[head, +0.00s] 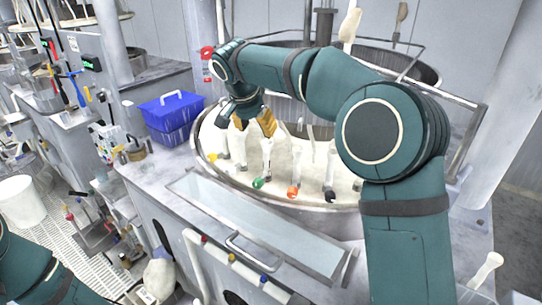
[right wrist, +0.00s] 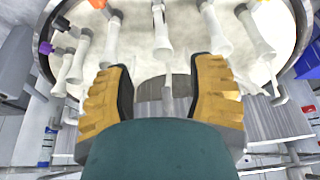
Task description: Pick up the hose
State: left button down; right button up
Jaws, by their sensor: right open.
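I cannot clearly make out a hose; the pale upright pieces in the basin may be hose ends or nozzles. My right gripper (head: 253,122) is over the round basin (head: 228,178), its yellow-padded fingers open and pointing down. In the right wrist view, my right gripper (right wrist: 160,92) has its fingers spread, with a thin pale rod (right wrist: 167,80) showing between them. I cannot tell its distance from the fingers. Beyond them is a white nozzle-like piece (right wrist: 161,38). My left arm enters at the lower left of the head view; its gripper is out of view.
Pale pieces with green (head: 258,183), orange (head: 293,192) and black ends stand along the basin's near side. A blue box (head: 170,117) sits on the bench to the left. A clear-topped panel with a metal handle (head: 250,243) is in front. A white bucket (head: 22,200) stands far left.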

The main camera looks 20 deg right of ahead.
aim_at(266, 151)
jog(key=x, duration=0.8)
jog(key=shift+w+d+x, duration=0.15)
jog(key=shift+d+x, duration=0.05)
jog(key=shift+x, duration=1.1)
jog(key=shift+w+d+x, duration=0.15)
jog(key=shift+w+x, duration=0.05)
jog(key=shift+x, duration=1.15)
jog(key=shift+r, duration=0.25)
grip_shut()
